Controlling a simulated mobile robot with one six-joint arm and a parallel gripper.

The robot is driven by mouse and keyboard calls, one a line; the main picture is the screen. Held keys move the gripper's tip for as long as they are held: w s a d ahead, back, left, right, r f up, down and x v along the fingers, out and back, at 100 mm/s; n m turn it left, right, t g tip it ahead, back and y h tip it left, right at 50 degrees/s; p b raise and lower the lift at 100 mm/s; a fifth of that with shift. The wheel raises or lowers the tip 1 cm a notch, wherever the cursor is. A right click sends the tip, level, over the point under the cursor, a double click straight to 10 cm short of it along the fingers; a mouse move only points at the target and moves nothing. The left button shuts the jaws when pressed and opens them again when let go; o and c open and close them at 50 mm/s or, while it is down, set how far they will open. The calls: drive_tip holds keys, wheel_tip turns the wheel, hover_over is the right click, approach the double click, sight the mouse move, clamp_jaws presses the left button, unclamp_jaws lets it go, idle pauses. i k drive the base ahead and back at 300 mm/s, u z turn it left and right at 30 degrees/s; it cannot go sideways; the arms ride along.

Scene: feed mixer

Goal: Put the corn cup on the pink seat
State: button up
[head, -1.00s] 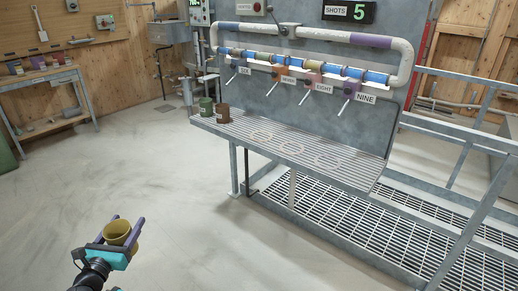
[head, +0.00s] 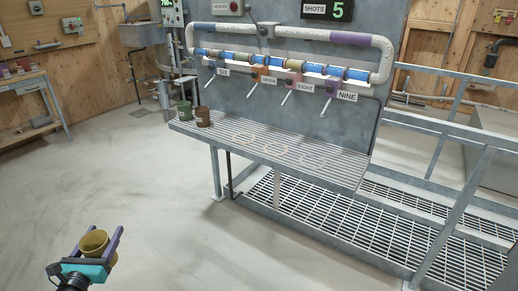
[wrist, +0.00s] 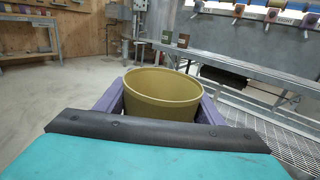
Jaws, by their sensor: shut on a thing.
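The mustard-yellow cup (head: 94,243) is held upright between the purple fingers of my gripper (head: 102,240), low at the left of the head view and over open floor. In the wrist view the cup (wrist: 163,92) sits between the fingers with its open rim up; its inside looks empty, its bottom is hidden. I cannot read a label on it. The gripper is well apart from the bench.
A green cup (head: 185,111) and a brown cup (head: 203,117) stand at the bench's left end. Numbered taps hang above the slatted bench (head: 340,172), including a pink one (head: 293,77). Railings and floor grating (head: 330,228) lie right. Concrete floor (head: 130,190) is clear.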

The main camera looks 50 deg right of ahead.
sight(276, 149)
drive_tip(key=i, duration=0.9)
